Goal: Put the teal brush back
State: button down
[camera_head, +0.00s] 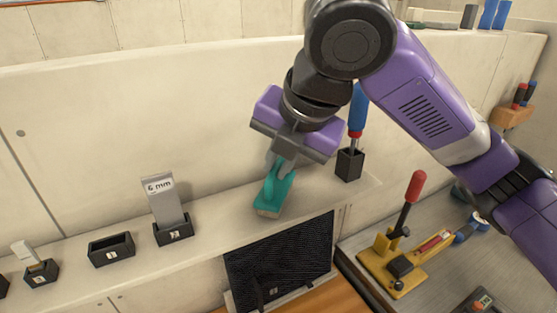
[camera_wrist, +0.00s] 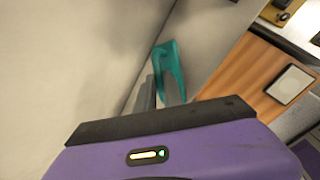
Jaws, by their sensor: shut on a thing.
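The teal brush (camera_head: 273,194) is under my gripper (camera_head: 279,166), over the pale shelf (camera_head: 215,213). My gripper points down and is shut on the brush's upper handle. I cannot tell whether the bristles touch the shelf. In the wrist view the teal brush (camera_wrist: 170,68) shows past the dark gripper body, and one grey finger is beside it. An empty black holder (camera_head: 111,249) stands on the shelf to the left. The brush's far side is hidden.
A black holder with a grey "6 mm" piece (camera_head: 165,205) stands left of the brush. A blue-handled tool (camera_head: 357,112) stands in a black block to the right. A yellow clamp with a red lever (camera_head: 395,255) sits lower right. A dark mesh panel (camera_head: 280,262) is below the shelf.

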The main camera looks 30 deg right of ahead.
jog(key=c, duration=1.5)
grip_release()
jog(key=shift+f, duration=0.1)
jog(key=shift+o, duration=0.2)
jog(key=b+v, duration=0.1)
jog(key=v, duration=1.1)
jog(key=shift+b, duration=0.4)
